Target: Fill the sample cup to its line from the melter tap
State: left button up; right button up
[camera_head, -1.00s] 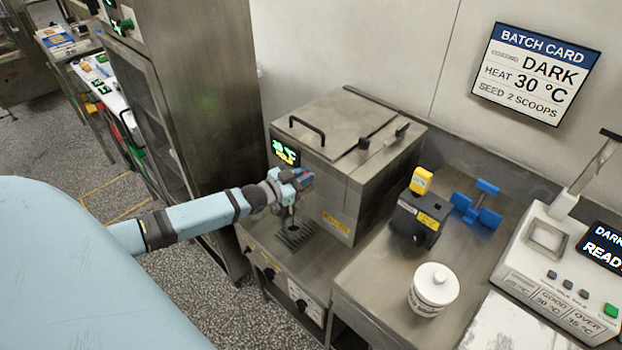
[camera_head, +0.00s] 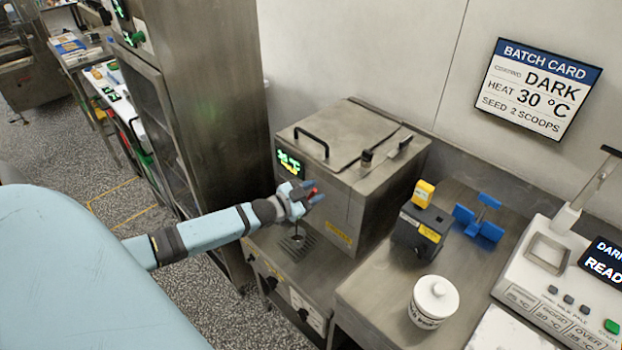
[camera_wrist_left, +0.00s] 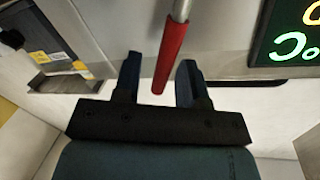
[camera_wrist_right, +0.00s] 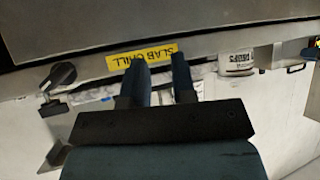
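The melter (camera_head: 345,180) is a steel box with a lit green display. My left gripper (camera_head: 305,192) is at its front, at the tap's red lever handle (camera_wrist_left: 172,52). In the left wrist view my left gripper (camera_wrist_left: 160,75) is open, with the red handle between its fingers and gaps beside it. Below is a drip grate (camera_head: 299,245) with a small dark shape over it; I cannot tell whether that is spout or cup. I cannot make out the sample cup for sure. My right gripper (camera_wrist_right: 158,65) is open and empty, facing a yellow "SLAB CHILL" label (camera_wrist_right: 142,56).
Right of the melter stand a black box with a yellow top (camera_head: 420,225), a blue holder-like piece (camera_head: 479,219) and a lidded white jar (camera_head: 434,302). A tester with a "READY" screen (camera_head: 605,262) is at far right. A batch card (camera_head: 536,88) hangs on the wall.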

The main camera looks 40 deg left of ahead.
pick_arm(q)
jog(key=b+v, duration=0.1)
jog(key=v, duration=1.3)
jog(key=shift+w, duration=0.1)
dwell(6.5)
